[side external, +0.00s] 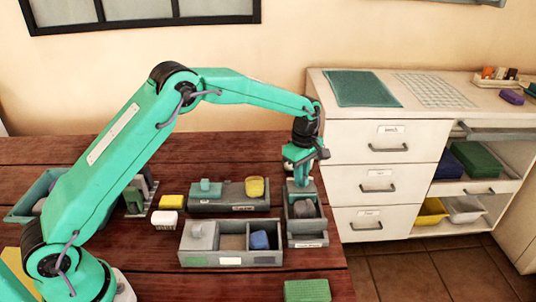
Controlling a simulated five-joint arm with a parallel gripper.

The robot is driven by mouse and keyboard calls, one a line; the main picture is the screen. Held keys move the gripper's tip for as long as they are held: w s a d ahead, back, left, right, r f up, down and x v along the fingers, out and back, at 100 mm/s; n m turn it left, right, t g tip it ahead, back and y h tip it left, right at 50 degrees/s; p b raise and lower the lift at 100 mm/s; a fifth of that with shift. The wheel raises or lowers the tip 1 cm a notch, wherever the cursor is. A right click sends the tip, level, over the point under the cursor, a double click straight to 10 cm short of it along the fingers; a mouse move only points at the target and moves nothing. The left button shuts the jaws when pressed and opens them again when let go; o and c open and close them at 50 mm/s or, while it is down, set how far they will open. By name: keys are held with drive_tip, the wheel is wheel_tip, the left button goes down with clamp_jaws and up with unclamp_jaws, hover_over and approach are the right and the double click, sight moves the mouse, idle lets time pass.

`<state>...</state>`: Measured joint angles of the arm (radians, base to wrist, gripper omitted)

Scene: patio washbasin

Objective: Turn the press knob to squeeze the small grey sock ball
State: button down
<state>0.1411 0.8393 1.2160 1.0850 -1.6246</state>
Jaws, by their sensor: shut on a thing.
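The press (308,238) is a narrow grey box at the right edge of the dark red wooden table. A small grey sock ball (304,209) lies in its open trough. My gripper (300,172) points down at the far end of the press, beyond the ball in this view. It is shut on what appears to be the press knob, which the fingers mostly hide. A teal part of the press (301,186) shows just below the fingers. I cannot tell whether anything in the press touches the ball.
A green sponge (307,290) lies in front. White drawers (385,135) stand to the right.

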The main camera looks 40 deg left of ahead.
drive_tip(key=shift+m, duration=0.5)
drive_tip(key=m, duration=0.3)
drive_tip(key=shift+m, duration=0.4)
drive_tip(key=m, duration=0.5)
drive_tip(key=shift+r, duration=0.1)
drive_tip(key=m, duration=0.5)
drive_tip(key=shift+m, duration=0.4)
drive_tip(key=m, duration=0.4)
drive_tip(key=shift+m, duration=0.3)
drive_tip(key=shift+w, duration=0.1)
drive_tip(key=c, duration=1.4)
unclamp_jaws()
